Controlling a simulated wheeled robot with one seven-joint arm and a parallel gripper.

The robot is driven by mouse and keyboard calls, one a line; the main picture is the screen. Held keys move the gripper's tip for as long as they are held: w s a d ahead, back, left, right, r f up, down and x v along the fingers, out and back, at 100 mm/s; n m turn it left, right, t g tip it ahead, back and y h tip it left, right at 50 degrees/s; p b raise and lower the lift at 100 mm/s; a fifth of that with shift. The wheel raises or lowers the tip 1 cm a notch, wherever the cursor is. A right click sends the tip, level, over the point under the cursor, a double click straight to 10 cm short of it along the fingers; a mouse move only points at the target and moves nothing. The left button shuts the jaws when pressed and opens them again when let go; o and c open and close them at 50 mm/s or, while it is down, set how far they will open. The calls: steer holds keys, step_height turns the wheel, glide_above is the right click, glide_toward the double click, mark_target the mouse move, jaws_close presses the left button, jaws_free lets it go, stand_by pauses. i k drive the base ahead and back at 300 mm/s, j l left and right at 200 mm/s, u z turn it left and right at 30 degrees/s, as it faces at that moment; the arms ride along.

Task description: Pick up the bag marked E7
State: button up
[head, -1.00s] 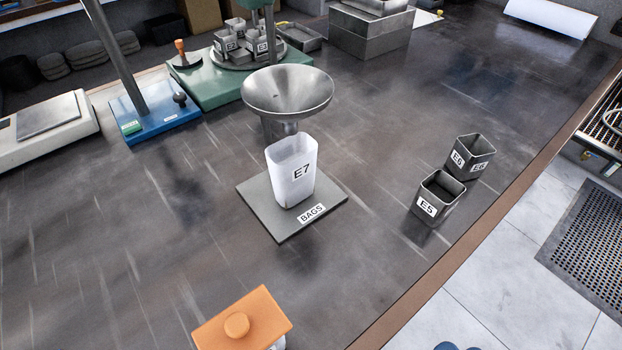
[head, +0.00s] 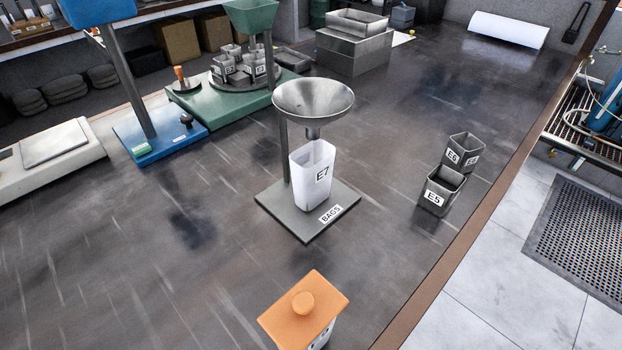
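The bag marked E7 (head: 309,186) is a white, upright, open-topped bag with a black E7 label on its side. It stands on a grey base plate (head: 338,212) labelled BAGS, beneath a steel funnel (head: 313,98) on a post. The funnel's spout is just over the bag's open mouth. My gripper is not in the head view.
Metal tins (head: 440,190) labelled E5 and E6 stand to the right near the bench edge. An orange-lidded container (head: 303,312) is at the front. A blue-based stand (head: 160,137), a green rotary device (head: 222,105) and a scale (head: 45,158) are left. Bench around the plate is clear.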

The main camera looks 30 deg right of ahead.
mark_target(313, 178)
steer(key=k+l, duration=0.1)
steer(key=l, duration=0.2)
steer(key=k+l, duration=0.1)
steer(key=l, duration=0.25)
steer(key=k+l, duration=0.15)
steer(key=l, duration=0.15)
steer(key=k+l, duration=0.1)
steer(key=l, duration=0.2)
